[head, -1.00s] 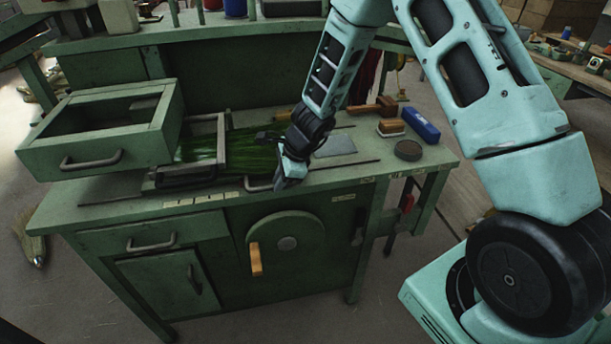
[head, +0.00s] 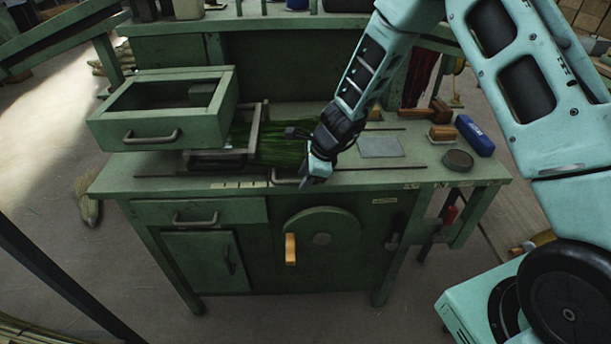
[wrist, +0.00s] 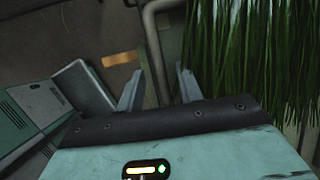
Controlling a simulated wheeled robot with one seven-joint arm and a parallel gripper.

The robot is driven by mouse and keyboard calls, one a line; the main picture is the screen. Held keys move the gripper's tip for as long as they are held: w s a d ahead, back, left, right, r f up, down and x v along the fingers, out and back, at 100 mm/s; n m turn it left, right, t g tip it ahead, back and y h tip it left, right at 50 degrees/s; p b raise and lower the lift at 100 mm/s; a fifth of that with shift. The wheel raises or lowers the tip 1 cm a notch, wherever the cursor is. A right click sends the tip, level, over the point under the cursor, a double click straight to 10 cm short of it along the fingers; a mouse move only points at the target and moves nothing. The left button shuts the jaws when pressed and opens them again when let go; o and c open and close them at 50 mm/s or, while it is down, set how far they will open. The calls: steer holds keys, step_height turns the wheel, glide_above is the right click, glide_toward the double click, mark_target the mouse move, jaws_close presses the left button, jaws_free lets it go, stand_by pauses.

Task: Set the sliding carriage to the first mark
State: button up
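The sliding carriage seems to be the metal frame (head: 254,128) around a bundle of green bristles (head: 285,148) on the green bench; which parts belong to it is not clear. A curved grey handle (head: 287,182) sticks out at the bench's front edge. Small pale mark plates (head: 238,185) line that edge, left of the handle. My gripper (head: 313,182) is low at the edge, just right of the handle. In the wrist view my gripper (wrist: 158,75) has its fingers apart, with the grey handle bar (wrist: 153,50) showing between them. Contact cannot be told. Green bristles (wrist: 240,50) hang at right.
A green open-topped box with a drawer handle (head: 125,125) stands at the bench's left. A grey plate (head: 381,147), a dark round disc (head: 457,160), a blue block (head: 474,135) and brushes lie at right. A wheel with a wooden crank (head: 290,249) is on the bench front.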

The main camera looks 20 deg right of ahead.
steer(key=p+v, duration=0.2)
steer(key=v, duration=1.5)
steer(key=shift+r, duration=0.2)
steer(key=s+a+r+n+g, duration=0.3)
steer(key=s+a+r+n, duration=0.1)
steer(key=s+a+n, duration=0.85)
steer(key=s+d+r+n+h+b, duration=0.1)
steer(key=s+n+h, duration=0.2)
steer(key=s+n, duration=1.3)
steer(key=shift+s+r, duration=0.3)
steer(key=shift+s, duration=0.4)
